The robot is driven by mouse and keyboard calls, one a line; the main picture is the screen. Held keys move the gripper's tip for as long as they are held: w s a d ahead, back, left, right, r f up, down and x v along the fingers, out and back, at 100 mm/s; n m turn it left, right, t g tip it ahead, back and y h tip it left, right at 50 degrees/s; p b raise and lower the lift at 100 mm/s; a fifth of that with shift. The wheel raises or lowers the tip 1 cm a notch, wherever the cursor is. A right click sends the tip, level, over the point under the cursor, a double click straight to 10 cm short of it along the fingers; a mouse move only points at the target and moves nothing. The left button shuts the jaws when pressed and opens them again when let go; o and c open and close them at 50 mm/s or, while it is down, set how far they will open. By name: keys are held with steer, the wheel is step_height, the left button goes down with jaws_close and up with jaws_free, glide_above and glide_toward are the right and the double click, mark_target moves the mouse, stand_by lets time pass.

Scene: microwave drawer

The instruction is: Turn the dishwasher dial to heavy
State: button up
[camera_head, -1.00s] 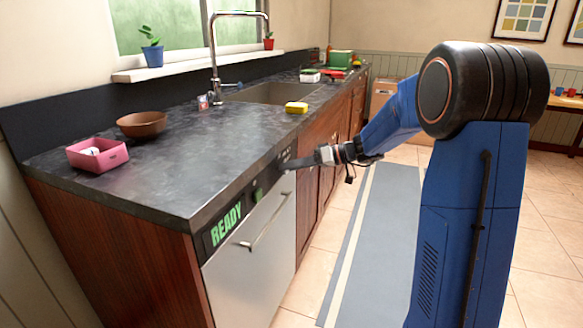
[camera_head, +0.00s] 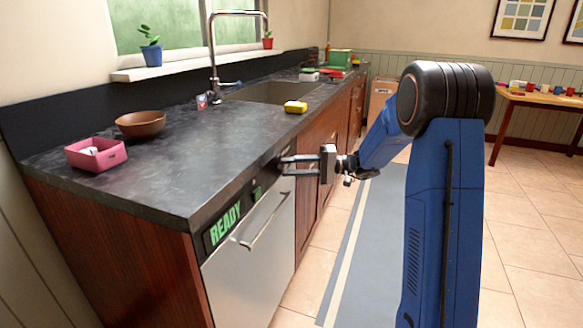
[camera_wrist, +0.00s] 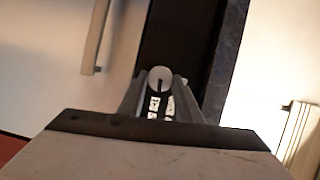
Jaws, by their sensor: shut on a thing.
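The dishwasher (camera_head: 243,262) has a pale steel front with a bar handle (camera_head: 262,222) and a dark control strip along its top. A green READY display (camera_head: 226,222) glows at the strip's left end. My gripper (camera_head: 283,166) is at the strip's right end, its fingers pointing left. In the wrist view the round, light dial (camera_wrist: 159,79) with a dark pointer line sits between the fingertips, and my gripper (camera_wrist: 160,84) is shut on it. White label text shows below the dial, partly hidden by the fingers and too small to read.
The dark countertop (camera_head: 185,150) overhangs just above the strip. On it are a pink box (camera_head: 96,160), a brown bowl (camera_head: 140,124) and a yellow sponge (camera_head: 295,107) by the sink. Open floor with a grey runner (camera_head: 370,245) lies right of the cabinets.

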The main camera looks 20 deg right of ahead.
steer(key=shift+s+f+m+t+y, duration=0.15)
steer(key=shift+m+t+y, duration=0.35)
steer(key=shift+m, duration=1.3)
steer(key=shift+w+f+m+t+y, duration=0.15)
steer(key=shift+m+t+y, duration=0.35)
steer(key=shift+m, duration=1.3)
steer(key=shift+s+f+m+t+y, duration=0.1)
steer(key=shift+f+m+t+y, duration=0.25)
steer(key=shift+m, duration=1.45)
steer(key=shift+r, duration=0.1)
steer(key=o, duration=1)
steer(key=v, duration=1.7)
steer(key=shift+s+f, duration=0.15)
steer(key=shift+f, duration=0.15)
